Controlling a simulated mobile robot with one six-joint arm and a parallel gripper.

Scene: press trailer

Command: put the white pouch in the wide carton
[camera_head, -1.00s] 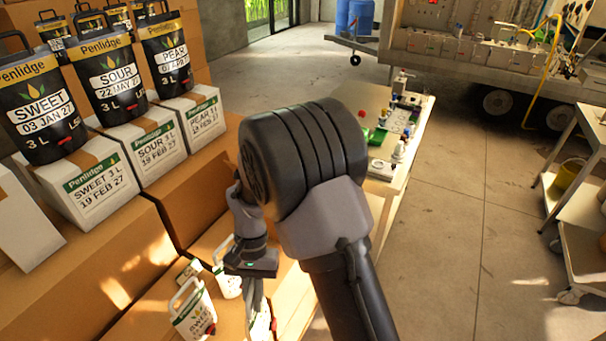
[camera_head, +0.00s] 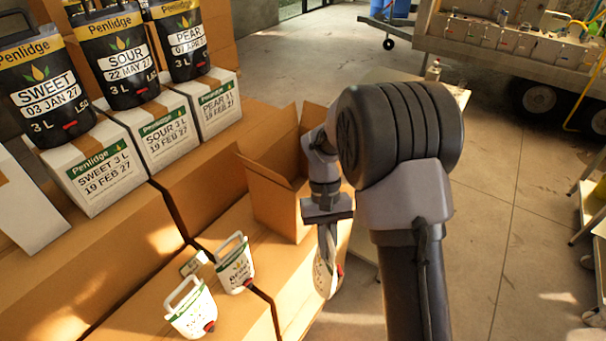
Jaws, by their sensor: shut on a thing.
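My gripper (camera_head: 327,222) points down and is shut on a white pouch (camera_head: 325,265). The pouch hangs below the jaws, seen nearly edge-on, with a bit of red on its right side; its label cannot be read. An open cardboard carton (camera_head: 278,205) with raised flaps stands just left of and behind the gripper, on the brown boxes. The pouch is outside the carton, to its front right in the picture. The carton's inside is partly in view; my arm covers part of its right side.
Two other white pouches with handles, one in front (camera_head: 192,309) and one behind (camera_head: 235,266), stand on the brown boxes (camera_head: 255,318). White cartons (camera_head: 165,133) bearing black pouches (camera_head: 117,62) stand at left. Open floor (camera_head: 500,210) lies right.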

